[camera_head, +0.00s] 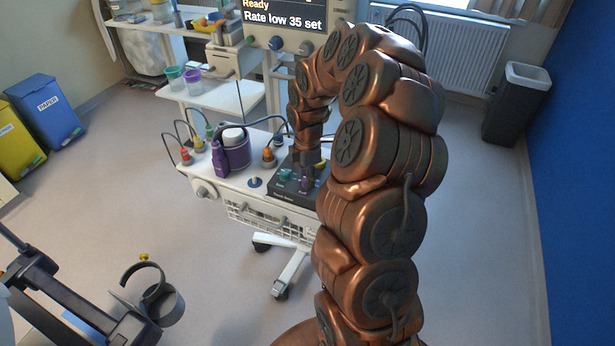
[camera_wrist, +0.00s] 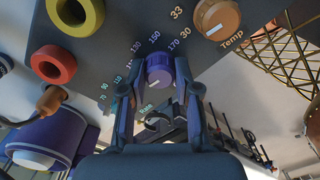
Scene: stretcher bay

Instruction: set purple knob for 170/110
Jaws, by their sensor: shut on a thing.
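The purple knob (camera_wrist: 158,72) is on a dark panel (camera_wrist: 205,70) and sits between the fingertips of my gripper (camera_wrist: 158,82) in the wrist view. The gripper is shut on it, one finger on each side. A pale mark shows on the knob's lower face; I cannot tell which number it points to. White numbers from 70 up to 170 curve around the knob's left and top, with 150 and 170 closest to its top. In the head view my gripper (camera_head: 306,172) reaches down to the dark panel box (camera_head: 285,194) on the white cart, mostly hiding the knob.
An orange Temp knob (camera_wrist: 218,17), a red ring (camera_wrist: 54,64) and a yellow ring (camera_wrist: 75,13) are near in the wrist view. The cart (camera_head: 213,187) also holds a purple canister (camera_head: 236,154) and bottles. A monitor (camera_head: 285,18) reads "Rate low 35 set".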

